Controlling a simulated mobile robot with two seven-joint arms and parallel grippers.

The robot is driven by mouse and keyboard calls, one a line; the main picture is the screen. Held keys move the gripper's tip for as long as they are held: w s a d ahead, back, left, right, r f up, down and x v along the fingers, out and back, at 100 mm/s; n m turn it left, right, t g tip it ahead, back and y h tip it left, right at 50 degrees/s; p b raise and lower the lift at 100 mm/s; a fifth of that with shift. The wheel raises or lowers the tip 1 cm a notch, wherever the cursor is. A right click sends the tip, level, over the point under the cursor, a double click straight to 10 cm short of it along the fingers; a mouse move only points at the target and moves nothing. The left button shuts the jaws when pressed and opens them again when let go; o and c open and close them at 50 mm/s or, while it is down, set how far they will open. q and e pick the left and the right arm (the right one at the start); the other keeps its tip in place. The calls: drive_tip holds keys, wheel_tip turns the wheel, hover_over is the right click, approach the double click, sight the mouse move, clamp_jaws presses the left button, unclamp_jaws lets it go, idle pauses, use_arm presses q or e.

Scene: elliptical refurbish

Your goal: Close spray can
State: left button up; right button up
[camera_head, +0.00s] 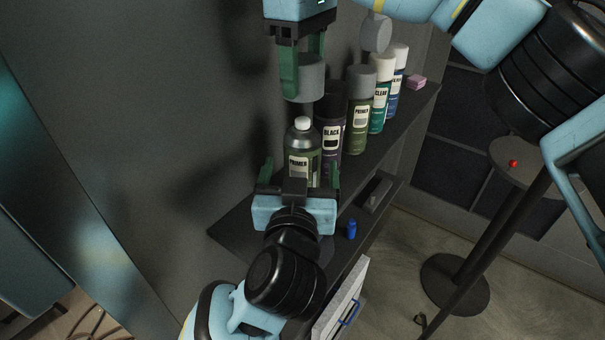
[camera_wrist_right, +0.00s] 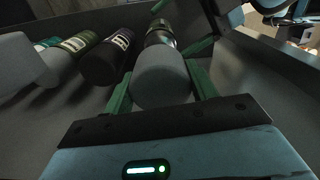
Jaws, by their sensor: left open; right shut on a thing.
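The open spray can (camera_head: 302,163), with a grey-green body, a PRIMER label and a white nozzle, stands upright on the dark shelf. It also shows beyond the cap in the right wrist view (camera_wrist_right: 160,37). My left gripper (camera_head: 301,174) is open, with one green finger on each side of the can's lower part; whether they touch it is unclear. My right gripper (camera_head: 304,82) is shut on a grey cap (camera_head: 307,78) and holds it above the nozzle, apart from it. The cap fills the space between the green fingers in the right wrist view (camera_wrist_right: 160,78).
A BLACK-labelled can (camera_head: 331,125) stands close to the right of the open can. An olive can (camera_head: 360,115), a teal can (camera_head: 381,95) and a blue can (camera_head: 397,82) follow along the shelf (camera_head: 232,232). A pink block (camera_head: 416,82) lies farther back. The wall is close on the left.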

sight(302, 120)
use_arm(q)
drive_tip(key=w, duration=0.6)
drive_tip(key=shift+w+d, duration=0.2)
drive_tip(key=shift+d, duration=0.05)
drive_tip(key=c, duration=1.5)
use_arm(e)
drive_tip(key=shift+f, duration=2.5)
drive_tip(key=shift+f, duration=0.1)
drive_tip(key=shift+f, duration=0.8)
drive_tip(key=shift+f, duration=0.6)
drive_tip(key=o, duration=1)
drive_tip(key=shift+c, duration=0.2)
drive_tip(key=shift+o, duration=0.2)
drive_tip(key=shift+a, duration=0.1)
